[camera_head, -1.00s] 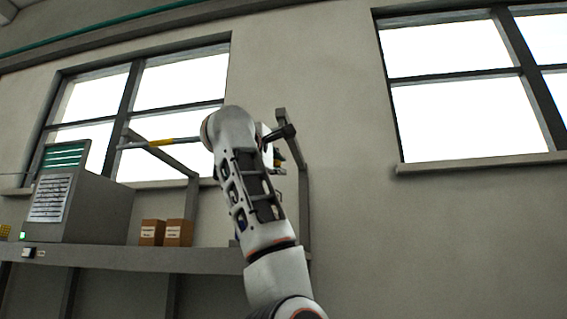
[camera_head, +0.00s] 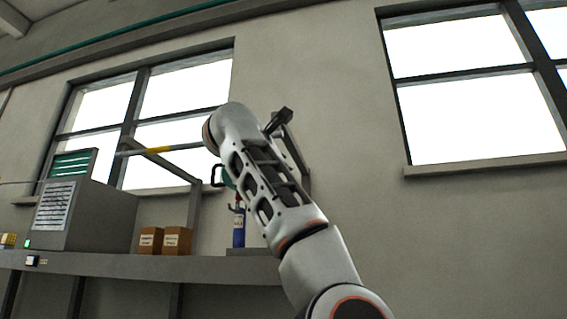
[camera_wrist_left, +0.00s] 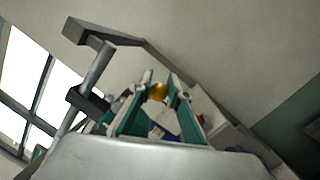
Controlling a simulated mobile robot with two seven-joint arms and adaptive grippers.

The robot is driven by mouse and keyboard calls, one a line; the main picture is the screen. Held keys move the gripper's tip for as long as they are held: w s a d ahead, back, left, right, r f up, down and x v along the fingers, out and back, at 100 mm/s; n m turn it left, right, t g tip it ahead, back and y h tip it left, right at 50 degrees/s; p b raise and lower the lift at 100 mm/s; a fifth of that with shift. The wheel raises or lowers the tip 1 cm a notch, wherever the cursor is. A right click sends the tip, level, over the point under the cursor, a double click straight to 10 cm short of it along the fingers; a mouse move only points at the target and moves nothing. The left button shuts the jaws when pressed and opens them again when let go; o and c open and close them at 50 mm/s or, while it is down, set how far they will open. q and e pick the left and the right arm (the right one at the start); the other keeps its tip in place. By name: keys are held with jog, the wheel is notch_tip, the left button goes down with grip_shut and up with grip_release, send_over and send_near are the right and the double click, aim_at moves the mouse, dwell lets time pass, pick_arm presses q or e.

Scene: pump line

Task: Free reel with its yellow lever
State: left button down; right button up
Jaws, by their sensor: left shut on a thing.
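My left arm rises through the head view, and its wrist hides the jaws there. In the left wrist view, the green-padded fingers of my left gripper (camera_wrist_left: 157,100) close around a small round yellow piece (camera_wrist_left: 157,92), which looks like the lever's knob. The rest of the lever and the reel cannot be made out. A pale horizontal bar with a yellow band (camera_head: 157,150) runs behind my wrist in the head view. A grey frame (camera_head: 297,158) stands behind the arm. My right gripper is not in view.
A shelf (camera_head: 120,263) along the wall carries a grey cabinet (camera_head: 92,218), brown boxes (camera_head: 177,240) and a blue cylinder (camera_head: 239,230). A black loop handle (camera_head: 215,176) shows beside my arm. Windows (camera_head: 465,95) are behind; the wall to the right is clear.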

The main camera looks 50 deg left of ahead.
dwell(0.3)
pick_arm(q)
jog(key=c, duration=1.7)
grip_release()
jog(key=shift+w, duration=0.1)
